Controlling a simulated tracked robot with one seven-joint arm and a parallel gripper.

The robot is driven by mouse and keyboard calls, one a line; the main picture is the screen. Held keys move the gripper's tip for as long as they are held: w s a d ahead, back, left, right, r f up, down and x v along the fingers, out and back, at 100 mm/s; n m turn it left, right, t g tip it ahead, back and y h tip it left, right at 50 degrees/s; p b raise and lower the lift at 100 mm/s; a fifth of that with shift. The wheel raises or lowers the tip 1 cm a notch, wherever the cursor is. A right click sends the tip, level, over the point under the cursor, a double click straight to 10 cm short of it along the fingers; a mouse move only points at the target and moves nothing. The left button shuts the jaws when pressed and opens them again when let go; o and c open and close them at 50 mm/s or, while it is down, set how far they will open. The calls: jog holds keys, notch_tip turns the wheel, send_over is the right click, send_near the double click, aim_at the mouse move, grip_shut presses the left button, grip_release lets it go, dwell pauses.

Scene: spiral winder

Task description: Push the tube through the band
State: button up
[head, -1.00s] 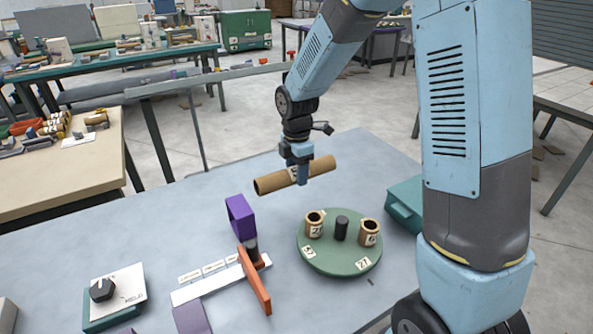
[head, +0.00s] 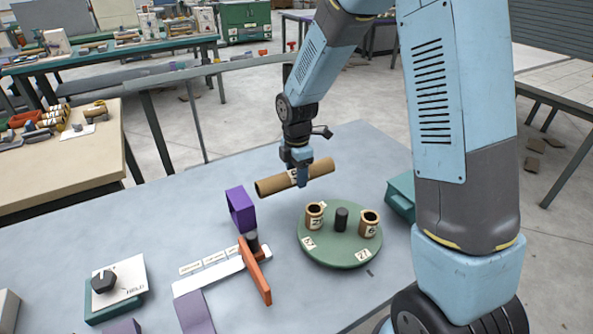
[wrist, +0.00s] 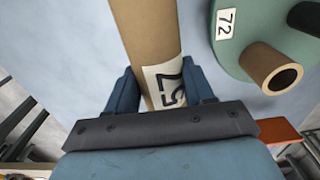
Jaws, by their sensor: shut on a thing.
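A brown cardboard tube (head: 272,186) is held level above the table in the head view, with a white label marked 57 in the wrist view (wrist: 165,82). My gripper (head: 300,176) is shut around its middle; both blue fingers flank it in the wrist view (wrist: 162,84). A purple square ring (head: 240,210), which looks like the band, stands on a dark post left of and below the tube in the picture. The tube's left end points toward the ring's side and is apart from it. The ring's opening is seen at a slant.
A green round plate (head: 318,250) with two short brown tubes and a black peg stands right of the ring. An orange bar (head: 256,272) crosses a white labelled strip (head: 205,277). A dial box (head: 118,285) is at left, a teal box (head: 399,203) at right.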

aim_at(262, 181)
jog(key=shift+f, duration=2.55)
jog(key=shift+s+a, duration=0.8)
jog(key=shift+a, duration=0.8)
jog(key=shift+s+a, duration=0.75)
jog(key=shift+a, duration=0.8)
jog(key=shift+s+a, duration=0.8)
jog(key=shift+a, duration=0.8)
jog(key=shift+f, duration=0.4)
jog(key=o, duration=1.1)
jog(key=shift+o, duration=0.2)
notch_tip(262, 181, up, 14)
jog(key=shift+f, duration=0.2)
